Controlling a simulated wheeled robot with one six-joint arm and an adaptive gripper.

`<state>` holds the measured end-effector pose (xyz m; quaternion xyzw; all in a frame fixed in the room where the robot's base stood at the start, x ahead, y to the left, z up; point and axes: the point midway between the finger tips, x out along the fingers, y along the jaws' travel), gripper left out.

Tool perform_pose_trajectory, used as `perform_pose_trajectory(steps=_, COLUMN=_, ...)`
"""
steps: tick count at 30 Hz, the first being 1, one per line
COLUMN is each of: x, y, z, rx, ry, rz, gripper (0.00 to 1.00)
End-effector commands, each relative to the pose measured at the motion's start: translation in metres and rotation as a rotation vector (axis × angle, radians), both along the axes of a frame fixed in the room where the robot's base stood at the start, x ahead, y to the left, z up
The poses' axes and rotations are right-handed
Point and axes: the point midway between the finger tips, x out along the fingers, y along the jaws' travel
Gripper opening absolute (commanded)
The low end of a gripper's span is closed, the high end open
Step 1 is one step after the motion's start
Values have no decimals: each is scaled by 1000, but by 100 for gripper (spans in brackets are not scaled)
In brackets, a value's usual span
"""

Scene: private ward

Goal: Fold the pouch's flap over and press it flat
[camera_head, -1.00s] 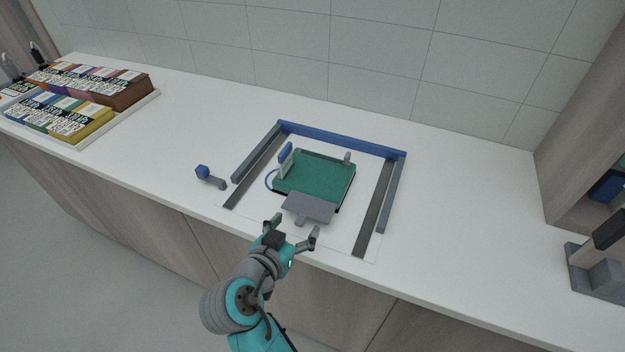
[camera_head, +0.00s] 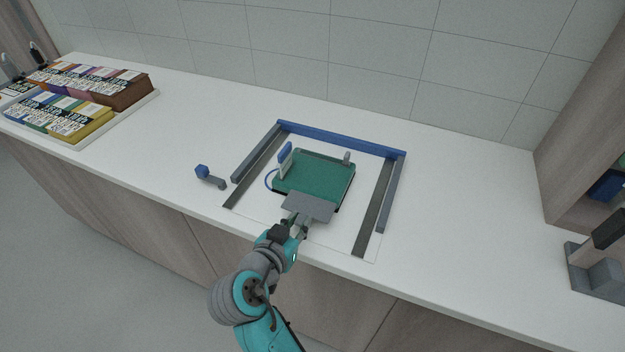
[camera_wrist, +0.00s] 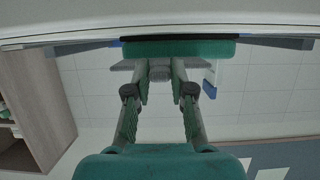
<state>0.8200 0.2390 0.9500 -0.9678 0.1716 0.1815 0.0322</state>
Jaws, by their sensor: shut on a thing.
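The green pouch (camera_head: 318,176) lies flat on the counter inside a frame. Its grey flap (camera_head: 309,206) extends from the front edge toward me, open and not over the pouch. My gripper (camera_head: 299,226) is shut on the small tab at the flap's front edge, and its fingers hide most of that tab. In the wrist view, the fingers of my gripper (camera_wrist: 160,72) close around the grey tab, with the green pouch (camera_wrist: 210,48) just beyond.
A blue bar (camera_head: 340,138) at the back and dark rails (camera_head: 373,210) at the sides surround the pouch. A blue-and-grey upright piece (camera_head: 285,160) stands at its left edge. A small blue-ended part (camera_head: 210,177) lies left. A tray of boxes (camera_head: 110,125) is far left.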

Motion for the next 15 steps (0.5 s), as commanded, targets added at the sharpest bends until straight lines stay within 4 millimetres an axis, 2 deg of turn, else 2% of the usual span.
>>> perform_pose_trajectory(steps=9, x=1, y=0, z=3, rx=10, ry=16, rz=-1, gripper=0)
perform_pose_trajectory(steps=15, x=5, y=-2, z=18, rx=65, ry=158, rz=-4, gripper=0)
